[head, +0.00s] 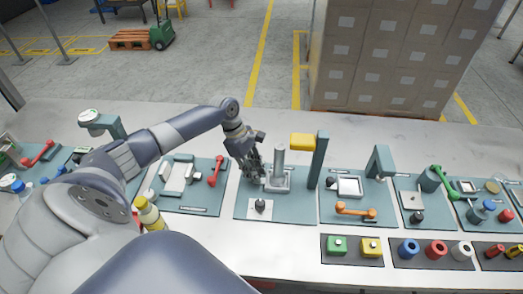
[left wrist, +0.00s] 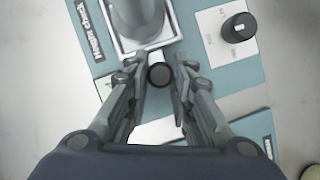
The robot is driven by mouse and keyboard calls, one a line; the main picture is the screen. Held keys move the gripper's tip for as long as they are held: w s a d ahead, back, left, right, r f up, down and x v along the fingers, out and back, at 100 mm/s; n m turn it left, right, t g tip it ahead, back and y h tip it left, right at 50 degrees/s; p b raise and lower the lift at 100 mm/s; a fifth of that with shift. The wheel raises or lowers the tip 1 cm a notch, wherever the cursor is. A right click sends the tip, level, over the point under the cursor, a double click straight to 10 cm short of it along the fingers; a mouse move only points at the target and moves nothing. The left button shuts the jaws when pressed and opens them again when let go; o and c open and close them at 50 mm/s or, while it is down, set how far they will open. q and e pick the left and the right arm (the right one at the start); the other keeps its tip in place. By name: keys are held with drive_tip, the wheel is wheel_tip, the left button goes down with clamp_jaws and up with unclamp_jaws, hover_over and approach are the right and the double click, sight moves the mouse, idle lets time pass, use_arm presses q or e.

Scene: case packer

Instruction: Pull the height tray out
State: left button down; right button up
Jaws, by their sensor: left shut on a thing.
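The height tray (head: 284,187) is a small light-framed tray on a blue-grey base plate, with a grey cylinder (head: 279,162) standing on it. In the left wrist view the tray (left wrist: 172,39) is at the top, beside a "Height check" label, and the cylinder (left wrist: 137,15) is cut off by the upper edge. A round dark knob (left wrist: 160,76) is at the tray's near edge. My left gripper (head: 257,168) is at the tray's left side, its fingers (left wrist: 161,68) shut on the knob from both sides. My right gripper is not in view.
A teal post (head: 319,160) with a yellow block (head: 302,142) stands right of the tray. A black dial (left wrist: 238,27) sits on a white plate nearby. Other stations with levers line the bench on both sides. Colored buttons (head: 337,244) are at the front.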

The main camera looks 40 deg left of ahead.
use_arm(q)
drive_tip(key=shift+s+a+p, duration=0.35)
drive_tip(key=shift+s+a, duration=0.1)
drive_tip(key=shift+a, duration=0.3)
drive_tip(key=shift+s+a+p, duration=0.35)
drive_tip(key=shift+s+a, duration=0.05)
drive_tip(key=shift+a, duration=0.35)
drive_tip(key=c, duration=1.6)
unclamp_jaws()
drive_tip(key=shift+o, duration=1.2)
drive_tip(key=shift+s+a, duration=0.1)
drive_tip(key=shift+s, duration=0.05)
drive_tip(key=shift+r, duration=0.1)
drive_tip(key=v, duration=1.2)
